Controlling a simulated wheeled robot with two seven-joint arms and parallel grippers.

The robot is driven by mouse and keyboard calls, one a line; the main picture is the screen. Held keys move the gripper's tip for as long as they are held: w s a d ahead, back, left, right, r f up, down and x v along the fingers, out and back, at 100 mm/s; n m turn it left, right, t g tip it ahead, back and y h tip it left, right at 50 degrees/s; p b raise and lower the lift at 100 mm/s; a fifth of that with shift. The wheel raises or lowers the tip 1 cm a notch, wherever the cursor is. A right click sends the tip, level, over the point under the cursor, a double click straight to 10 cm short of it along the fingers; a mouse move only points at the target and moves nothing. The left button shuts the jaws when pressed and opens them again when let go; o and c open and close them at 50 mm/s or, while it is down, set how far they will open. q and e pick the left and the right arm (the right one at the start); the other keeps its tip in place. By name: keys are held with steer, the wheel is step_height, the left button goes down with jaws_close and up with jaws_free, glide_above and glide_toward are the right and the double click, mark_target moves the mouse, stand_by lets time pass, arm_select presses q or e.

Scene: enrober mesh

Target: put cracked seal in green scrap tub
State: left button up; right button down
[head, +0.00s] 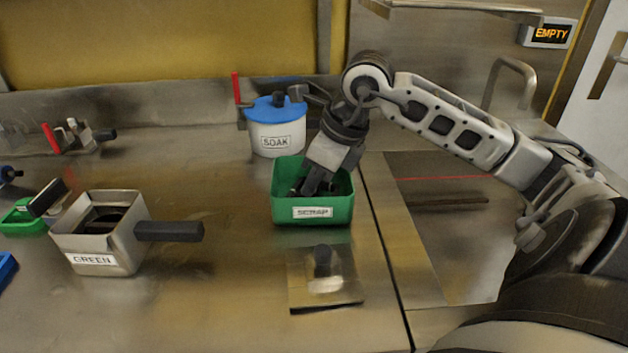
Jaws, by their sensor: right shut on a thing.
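The green scrap tub (341,210) stands on the steel counter near the middle, with a white label on its front. My right gripper (312,188) reaches down into the tub from above. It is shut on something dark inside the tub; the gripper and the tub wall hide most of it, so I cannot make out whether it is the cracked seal. My left gripper is not in view.
A white SOAK pot (275,138) with a blue lid stands behind the tub. A metal box labelled GREEN (108,248) with a dark handle stands at left. A flat plate (325,290) with a dark knob lies in front of the tub. Bare counter lies between box and tub.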

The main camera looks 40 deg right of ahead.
steer(key=shift+f, duration=0.25)
steer(key=c, duration=1.5)
jaws_free()
steer(key=shift+r, duration=0.1)
steer(key=shift+r, duration=0.1)
steer(key=shift+r, duration=0.25)
steer(key=v, duration=1.1)
steer(key=shift+s+d+r, duration=0.15)
steer(key=shift+s+r, duration=0.1)
steer(key=shift+r, duration=0.05)
